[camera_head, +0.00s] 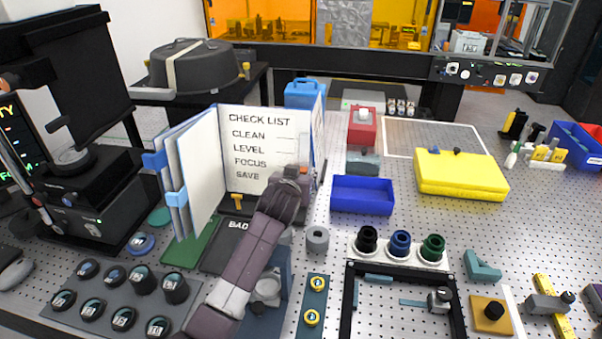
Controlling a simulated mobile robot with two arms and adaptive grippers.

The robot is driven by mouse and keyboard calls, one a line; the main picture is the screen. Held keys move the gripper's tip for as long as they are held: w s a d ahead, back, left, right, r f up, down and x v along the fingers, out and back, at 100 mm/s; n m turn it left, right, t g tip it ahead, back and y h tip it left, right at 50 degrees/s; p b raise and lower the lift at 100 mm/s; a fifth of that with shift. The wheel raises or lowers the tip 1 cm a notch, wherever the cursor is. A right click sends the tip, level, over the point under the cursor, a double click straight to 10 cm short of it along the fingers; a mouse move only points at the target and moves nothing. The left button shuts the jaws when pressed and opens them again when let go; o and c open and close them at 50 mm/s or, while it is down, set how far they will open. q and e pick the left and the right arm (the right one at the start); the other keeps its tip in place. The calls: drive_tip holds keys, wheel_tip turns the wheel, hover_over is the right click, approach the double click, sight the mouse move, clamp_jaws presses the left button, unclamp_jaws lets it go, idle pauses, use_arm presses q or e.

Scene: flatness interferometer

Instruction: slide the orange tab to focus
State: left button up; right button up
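A check list board (250,153) stands upright on the bench, reading CLEAN, LEVEL, FOCUS, SAVE from top to bottom. A small orange T-shaped piece (237,201) shows at the board's lower left, below the SAVE line. A red-orange bit (303,171) shows at the board's right edge, level with FOCUS; I cannot tell whether it is the tab. The fingers are small and overlap the board, so contact and opening are unclear. My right gripper is not in view.
White folder pages (197,165) with blue clips stand left of the board. A blue tray (362,196) and a grey cylinder (317,238) lie right of my arm. A black frame (405,269) and a yellow case (460,175) stand farther right. Pegboard between them is partly bare.

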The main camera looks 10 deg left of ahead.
use_arm(q)
approach(305, 139)
drive_tip(key=x, duration=0.4)
drive_tip(key=shift+w, duration=0.3)
